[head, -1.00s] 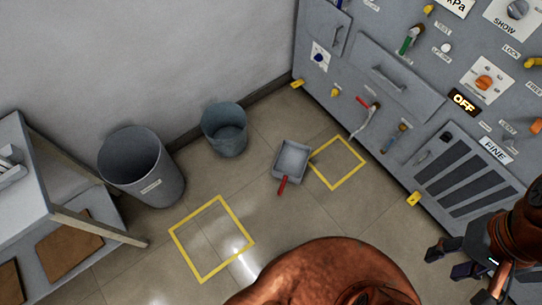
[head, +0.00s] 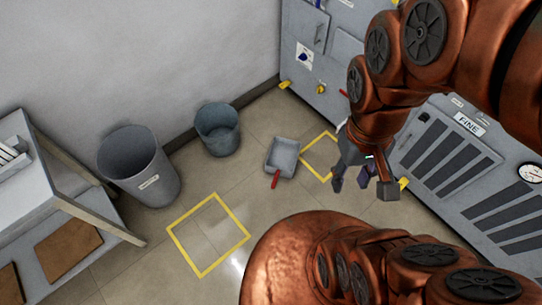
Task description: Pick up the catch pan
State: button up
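The catch pan (head: 283,155) is a shallow grey square pan with a short red handle (head: 275,180). It lies on the tiled floor beside a yellow floor square (head: 308,150) at the foot of the grey machine. My gripper (head: 362,190) is right of the pan and apart from it, above the floor, pointing down. Its dark fingers are spread with nothing visible between them. My arm hides part of the machine and of the yellow square.
A grey bucket (head: 217,138) and a larger labelled bin (head: 140,172) stand along the wall at left. Another yellow square (head: 209,234) marks bare floor. A shelf unit (head: 50,170) is at far left. The grey machine (head: 450,150) with vents and labels fills the right.

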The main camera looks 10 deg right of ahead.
aim_at(283, 154)
jog(key=u, duration=0.3)
jog(key=k, duration=0.5)
jog(key=u, duration=1.45)
jog(key=i, duration=0.95)
jog(key=z, duration=0.5)
jog(key=i, duration=0.95)
jog(key=z, duration=0.85)
